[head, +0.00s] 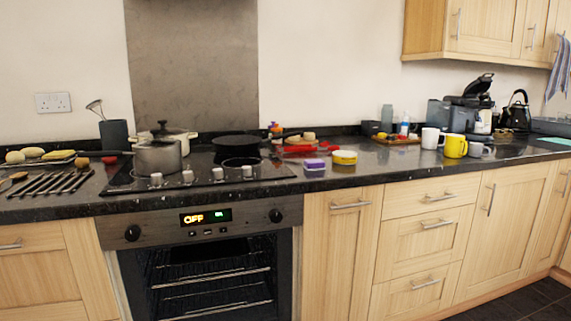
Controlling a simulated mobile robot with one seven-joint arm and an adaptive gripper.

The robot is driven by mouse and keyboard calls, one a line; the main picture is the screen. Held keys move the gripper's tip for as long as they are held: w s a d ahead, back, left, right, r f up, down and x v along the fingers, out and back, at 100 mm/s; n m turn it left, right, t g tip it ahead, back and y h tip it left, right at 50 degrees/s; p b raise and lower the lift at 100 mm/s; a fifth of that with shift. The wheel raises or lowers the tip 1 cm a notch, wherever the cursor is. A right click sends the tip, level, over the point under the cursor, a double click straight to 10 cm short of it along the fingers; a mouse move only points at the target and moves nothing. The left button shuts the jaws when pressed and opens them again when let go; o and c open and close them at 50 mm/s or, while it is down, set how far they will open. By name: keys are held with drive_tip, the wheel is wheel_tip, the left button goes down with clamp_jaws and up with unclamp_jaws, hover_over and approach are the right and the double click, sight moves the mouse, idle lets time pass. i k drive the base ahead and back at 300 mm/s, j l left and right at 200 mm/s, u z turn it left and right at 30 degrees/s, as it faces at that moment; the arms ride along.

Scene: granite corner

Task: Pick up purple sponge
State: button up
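A small purple sponge (314,163) lies on the dark granite counter just right of the hob, close to the counter's front edge. My gripper is not in the head view.
The hob (230,178) holds a steel pot (158,157) and a dark pan (237,146). A red item (299,150) lies behind the sponge. Mugs, including a yellow one (455,146), stand farther right. The counter between tub and mugs is mostly clear.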

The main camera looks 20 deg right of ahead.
sight(312, 165)
drive_tip(key=l+u, duration=1.1)
drive_tip(key=l, duration=0.25)
drive_tip(key=k+l+u, duration=0.1)
drive_tip(key=l, duration=0.25)
drive_tip(key=k+l+u, duration=0.15)
drive_tip(key=l, duration=0.25)
drive_tip(key=k+l, duration=0.1)
drive_tip(key=l, duration=0.3)
drive_tip(key=k+l, duration=0.1)
drive_tip(key=l, duration=0.35)
drive_tip(key=k+l, duration=0.15)
drive_tip(key=l, duration=0.25)
drive_tip(key=k+l+u, duration=0.1)
drive_tip(key=l, duration=0.35)
drive_tip(key=k+l, duration=0.1)
drive_tip(key=l, duration=0.3)
drive_tip(key=k+l, duration=0.15)
drive_tip(key=l, duration=0.25)
drive_tip(key=k+l, duration=0.1)
drive_tip(key=l, duration=0.3)
drive_tip(key=i, duration=0.95)
drive_tip(key=u, duration=0.05)
